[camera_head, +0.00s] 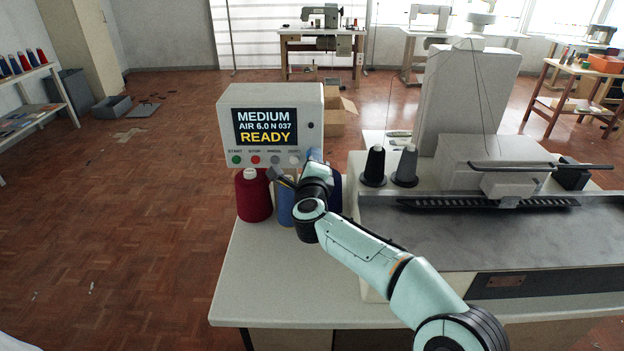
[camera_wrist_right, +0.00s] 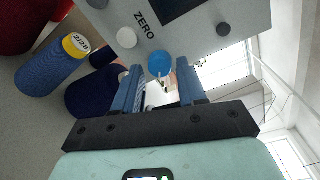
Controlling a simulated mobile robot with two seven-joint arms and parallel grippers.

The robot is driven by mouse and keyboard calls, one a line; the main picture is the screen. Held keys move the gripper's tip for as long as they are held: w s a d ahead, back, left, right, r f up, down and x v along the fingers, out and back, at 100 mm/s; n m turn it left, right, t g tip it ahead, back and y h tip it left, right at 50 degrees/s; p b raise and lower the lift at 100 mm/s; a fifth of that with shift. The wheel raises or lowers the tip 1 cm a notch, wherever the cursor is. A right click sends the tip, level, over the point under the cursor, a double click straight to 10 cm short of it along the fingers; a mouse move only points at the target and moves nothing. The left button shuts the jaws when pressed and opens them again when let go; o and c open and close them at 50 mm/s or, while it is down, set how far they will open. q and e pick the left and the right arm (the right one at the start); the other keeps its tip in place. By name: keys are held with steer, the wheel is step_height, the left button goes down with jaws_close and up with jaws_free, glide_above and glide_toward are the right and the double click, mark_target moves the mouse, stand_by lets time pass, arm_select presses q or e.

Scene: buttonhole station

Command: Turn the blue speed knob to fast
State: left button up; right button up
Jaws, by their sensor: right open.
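The control box (camera_head: 312,110) stands at the back left of the table; its screen (camera_head: 265,126) reads MEDIUM, AIR 6.0 N 037, READY. The round blue speed knob (camera_wrist_right: 160,63) is on the panel in the right wrist view, beside the white button (camera_wrist_right: 127,37) marked ZERO. My right gripper (camera_wrist_right: 161,72) is open, with its two blue fingers to either side of the knob. I cannot tell whether they touch it. In the head view my right gripper (camera_head: 297,167) is at the panel's lower right and largely hides the knob. My left gripper is not in view.
Thread cones stand below the box: a dark red one (camera_head: 253,197), a blue one (camera_head: 285,207) and a navy one (camera_head: 336,193). A black cone (camera_head: 374,167) and a grey cone (camera_head: 405,166) stand by the sewing machine (camera_head: 480,160). The table's (camera_head: 260,285) front left is clear.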

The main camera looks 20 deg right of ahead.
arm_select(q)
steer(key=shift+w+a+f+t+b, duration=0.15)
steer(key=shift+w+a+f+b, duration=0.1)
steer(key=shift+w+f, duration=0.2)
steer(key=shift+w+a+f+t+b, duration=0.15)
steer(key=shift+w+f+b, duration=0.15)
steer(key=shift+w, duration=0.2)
arm_select(e)
steer(key=v, duration=1.2)
steer(key=shift+s, duration=0.25)
steer(key=shift+r, duration=0.1)
